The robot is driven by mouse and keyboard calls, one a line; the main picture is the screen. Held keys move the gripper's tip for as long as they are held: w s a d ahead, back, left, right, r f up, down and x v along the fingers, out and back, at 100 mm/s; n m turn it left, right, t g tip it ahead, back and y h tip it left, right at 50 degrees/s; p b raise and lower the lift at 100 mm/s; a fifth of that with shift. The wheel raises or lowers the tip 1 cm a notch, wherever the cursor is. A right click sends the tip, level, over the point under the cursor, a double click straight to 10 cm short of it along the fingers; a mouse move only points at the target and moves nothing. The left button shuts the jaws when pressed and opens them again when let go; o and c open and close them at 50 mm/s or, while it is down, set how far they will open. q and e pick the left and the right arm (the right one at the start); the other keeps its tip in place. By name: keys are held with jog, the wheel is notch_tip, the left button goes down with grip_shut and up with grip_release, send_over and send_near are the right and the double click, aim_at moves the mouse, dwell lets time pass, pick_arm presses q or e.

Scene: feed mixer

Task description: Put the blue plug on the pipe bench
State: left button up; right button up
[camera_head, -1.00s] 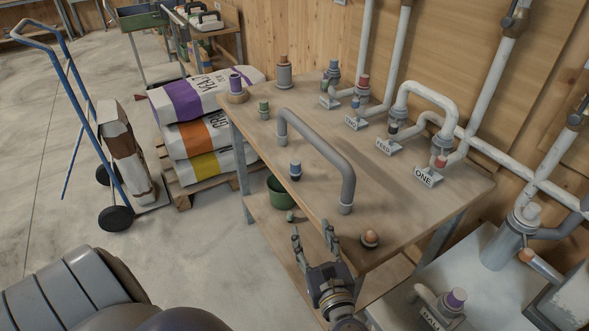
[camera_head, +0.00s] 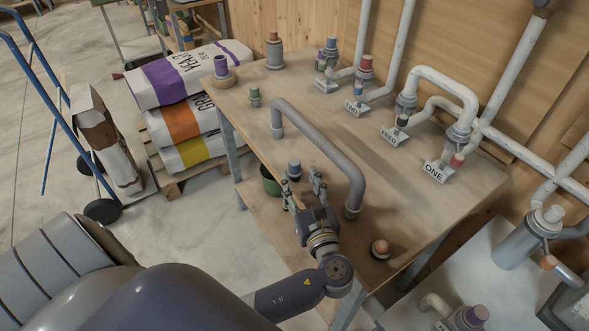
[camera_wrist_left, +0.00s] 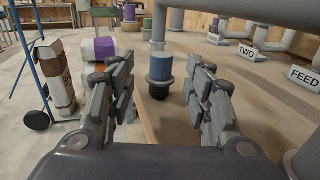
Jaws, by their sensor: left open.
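The blue plug (camera_head: 294,169) has a blue top, a grey collar and a dark lower end. It stands upright near the left edge of the wooden bench top (camera_head: 250,122), which carries the pipes. It also shows in the left wrist view (camera_wrist_left: 160,70), ahead of and between my fingers. My left gripper (camera_head: 302,184) is open, with its fingers on the near side of the plug. I see no contact with the plug. My right gripper is not in view.
A grey bent pipe (camera_head: 325,145) arches over the bench just right of the plug. An orange-brown knob (camera_head: 380,249) stands near the front corner. Purple (camera_head: 221,68) and green (camera_head: 255,96) plugs stand farther back.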

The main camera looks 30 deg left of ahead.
aim_at(296, 167)
pick_arm(q)
jog(key=shift+w+a, duration=0.25)
jog(key=shift+a, duration=0.05)
jog(key=shift+w+a, duration=0.2)
jog(key=x, duration=0.1)
jog(key=p+x, duration=0.1)
jog(key=x, duration=0.2)
jog(key=shift+w+r, duration=0.2)
jog(key=shift+r, duration=0.15)
jog(key=shift+w+a+f, duration=0.15)
jog(key=shift+w+a, duration=0.05)
jog(key=shift+a, duration=0.1)
jog(key=shift+s+d, duration=0.1)
jog(key=c, duration=0.8)
grip_shut()
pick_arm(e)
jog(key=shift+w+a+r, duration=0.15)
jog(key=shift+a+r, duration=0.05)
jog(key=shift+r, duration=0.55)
